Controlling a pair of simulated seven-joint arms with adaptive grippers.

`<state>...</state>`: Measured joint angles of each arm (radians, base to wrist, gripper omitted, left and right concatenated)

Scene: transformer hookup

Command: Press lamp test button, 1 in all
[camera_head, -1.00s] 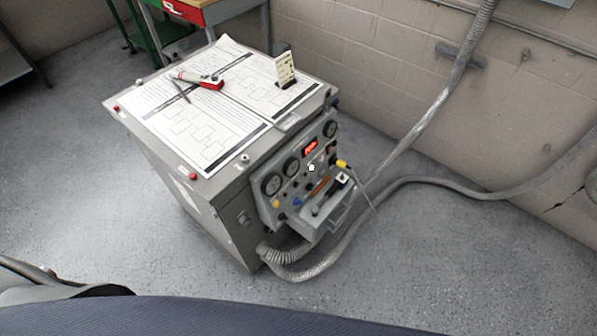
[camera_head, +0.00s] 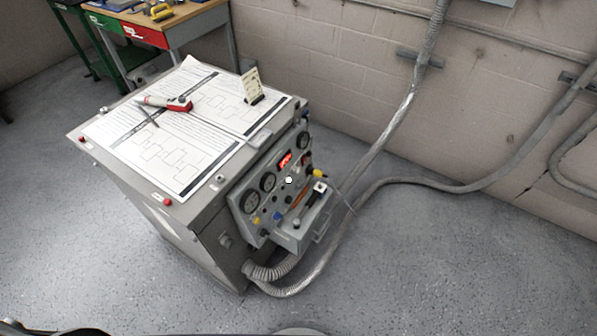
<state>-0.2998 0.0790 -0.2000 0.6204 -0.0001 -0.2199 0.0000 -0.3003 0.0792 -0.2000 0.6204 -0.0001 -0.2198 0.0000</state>
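A grey transformer cabinet (camera_head: 205,238) stands on the floor left of the middle. A sloped control panel (camera_head: 246,226) on its right-hand face carries round gauges, a lit red display (camera_head: 286,160), and several small knobs and buttons. A round white button or lamp (camera_head: 288,180) sits below the display; I cannot tell from here whether it is the lamp test button. Neither of my grippers shows in the view.
Printed sheets (camera_head: 185,150), a red-and-grey tool (camera_head: 165,103) and a small upright card (camera_head: 251,86) are on the cabinet top. A small tray (camera_head: 300,232) juts from the panel. Conduits (camera_head: 400,120) run right. A workbench (camera_head: 190,25) stands behind. Floor in front is clear.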

